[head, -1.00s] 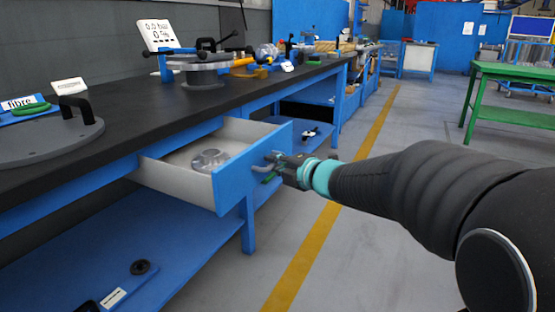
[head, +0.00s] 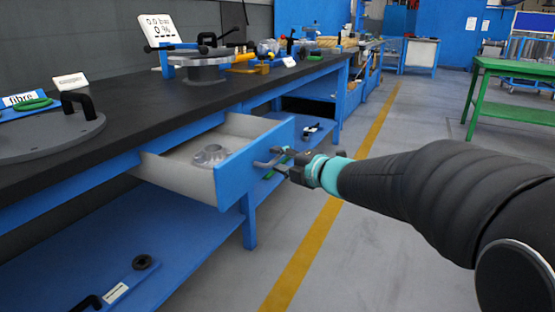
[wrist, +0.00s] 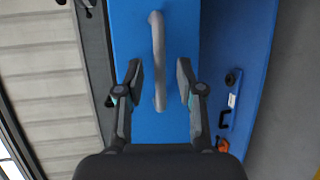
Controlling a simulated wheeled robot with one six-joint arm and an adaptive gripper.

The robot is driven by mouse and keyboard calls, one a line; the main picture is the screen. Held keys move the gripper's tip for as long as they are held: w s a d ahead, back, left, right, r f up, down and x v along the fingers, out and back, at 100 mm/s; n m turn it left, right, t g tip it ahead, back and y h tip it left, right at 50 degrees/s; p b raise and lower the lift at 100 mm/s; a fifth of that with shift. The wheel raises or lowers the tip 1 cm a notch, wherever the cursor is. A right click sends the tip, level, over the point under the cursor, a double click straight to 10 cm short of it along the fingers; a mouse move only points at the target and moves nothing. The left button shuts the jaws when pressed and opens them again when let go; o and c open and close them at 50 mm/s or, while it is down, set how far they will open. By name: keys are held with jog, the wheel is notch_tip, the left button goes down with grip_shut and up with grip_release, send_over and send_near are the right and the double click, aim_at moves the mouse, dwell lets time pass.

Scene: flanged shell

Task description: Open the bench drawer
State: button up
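The bench drawer (head: 232,178) is pulled out from under the bench top, with its blue front standing well clear of the bench. A grey metal part (head: 210,155) lies inside it. The drawer's grey bar handle (wrist: 158,50) is on the blue front, which fills the middle of the wrist view. My gripper (wrist: 160,82) is open, with one finger on each side of the handle's near end and a gap on both sides. In the head view my gripper (head: 279,163) is just in front of the drawer front, its fingers spread near the handle.
The black bench top (head: 130,105) carries a round plate with a handle (head: 45,138) and a clamped flanged part (head: 203,68). A blue lower shelf (head: 110,260) runs below the drawer. Open floor with a yellow line (head: 310,250) lies to the right.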

jog(key=v, duration=1)
jog(key=shift+d, duration=0.15)
jog(key=w+d+f+m+t+h, duration=0.15)
jog(key=d+f+m+h, duration=0.25)
jog(key=d+m+h, duration=0.75)
jog(key=s+d+f+m+g+h+p, duration=0.1)
jog(key=s+d+f+m+g+h, duration=0.2)
jog(key=s+d+m, duration=0.4)
jog(key=s+a+f+m+g+y+p, duration=0.1)
jog(key=s+a+m+g+p, duration=0.1)
jog(key=s+a+m+g, duration=0.3)
jog(key=s+a+f+m+g+y+p, duration=0.1)
jog(key=s+f+m+y, duration=0.1)
jog(key=s, duration=0.5)
jog(key=s+a+r+y+p, duration=0.2)
jog(key=s+a+r+p, duration=0.2)
jog(key=a, duration=0.4)
jog(key=s+r, duration=0.1)
jog(key=s, duration=0.1)
jog(key=shift+s+r, duration=0.15)
jog(key=shift+s, duration=0.15)
